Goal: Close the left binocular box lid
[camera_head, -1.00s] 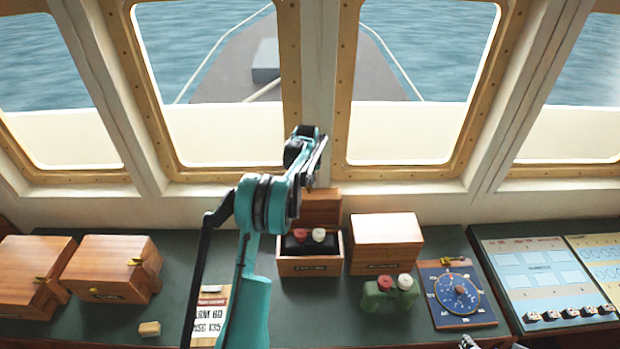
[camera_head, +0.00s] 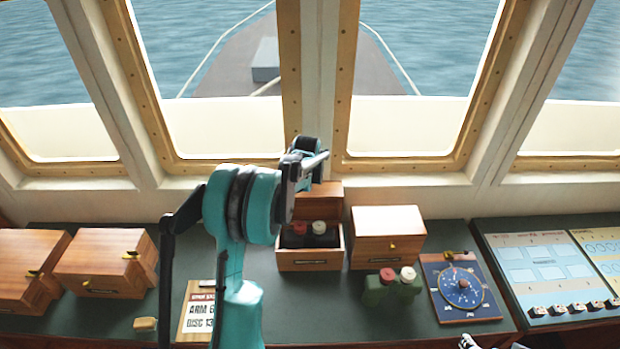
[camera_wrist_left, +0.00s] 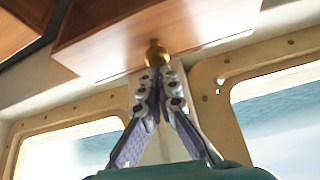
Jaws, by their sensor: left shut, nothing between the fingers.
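The left binocular box (camera_head: 309,261) stands open in the middle of the console, with dark binoculars (camera_head: 318,239) with a red and a white cap inside. Its wooden lid (camera_head: 320,200) is raised at the back, partly hidden by my left arm. My left gripper (camera_head: 316,162) is above and behind the lid's top edge in the head view. In the left wrist view its fingers (camera_wrist_left: 157,78) are shut and empty, with tips close to a brass knob (camera_wrist_left: 155,53) on a wooden panel (camera_wrist_left: 150,30). I cannot tell whether they touch. A small part of my right gripper (camera_head: 470,342) shows at the bottom edge.
A closed wooden box (camera_head: 387,236) stands right of the open one, with green binoculars (camera_head: 391,286) before it. A blue dial panel (camera_head: 460,289) lies further right. Two closed boxes (camera_head: 106,262) stand at left. Window frames (camera_head: 400,165) rise close behind the console.

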